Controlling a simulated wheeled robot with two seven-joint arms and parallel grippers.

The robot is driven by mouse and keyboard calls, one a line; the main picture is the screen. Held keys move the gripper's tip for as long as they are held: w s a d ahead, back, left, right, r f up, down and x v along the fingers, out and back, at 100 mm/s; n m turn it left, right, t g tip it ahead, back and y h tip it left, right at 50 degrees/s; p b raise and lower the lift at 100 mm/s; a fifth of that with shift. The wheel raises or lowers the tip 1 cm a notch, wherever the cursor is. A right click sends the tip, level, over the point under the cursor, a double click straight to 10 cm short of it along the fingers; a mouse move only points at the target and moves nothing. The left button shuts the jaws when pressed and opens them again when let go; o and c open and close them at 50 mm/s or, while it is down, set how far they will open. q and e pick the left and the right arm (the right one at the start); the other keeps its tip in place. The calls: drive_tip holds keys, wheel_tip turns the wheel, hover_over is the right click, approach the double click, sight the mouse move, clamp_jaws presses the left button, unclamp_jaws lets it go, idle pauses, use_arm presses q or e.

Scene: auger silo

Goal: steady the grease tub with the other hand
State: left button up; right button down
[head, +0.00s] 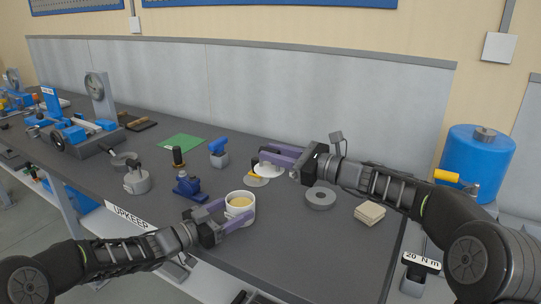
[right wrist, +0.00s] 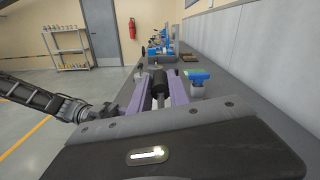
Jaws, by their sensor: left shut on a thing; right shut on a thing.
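The grease tub (head: 248,212) is a white open cup with yellow grease, standing upright near the bench's front edge. My left gripper (head: 228,215) has its purple fingers around the tub's sides and is shut on it. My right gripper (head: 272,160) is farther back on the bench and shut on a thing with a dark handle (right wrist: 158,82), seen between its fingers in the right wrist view. What lies below that handle is mostly hidden. A white disc (head: 268,171) and a grey round piece with a yellow part (head: 258,181) are just under the right fingers.
A grey ring (head: 320,198) and a stack of beige pads (head: 370,213) lie to the right. A blue clamp-like tool (head: 187,186), a black-topped peg (head: 178,157), a blue-topped tool (head: 218,150) and a grey pot (head: 136,180) stand left. Bench front right is clear.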

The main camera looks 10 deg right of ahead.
use_arm(q)
drive_tip(key=o, duration=1.4)
drive_tip(key=shift+f, duration=0.45)
drive_tip(key=o, duration=0.4)
drive_tip(key=shift+r, duration=0.3)
drive_tip(key=v, duration=1.1)
drive_tip(key=shift+a, duration=0.1)
drive_tip(key=shift+s+a, duration=0.25)
drive_tip(key=shift+a, duration=0.05)
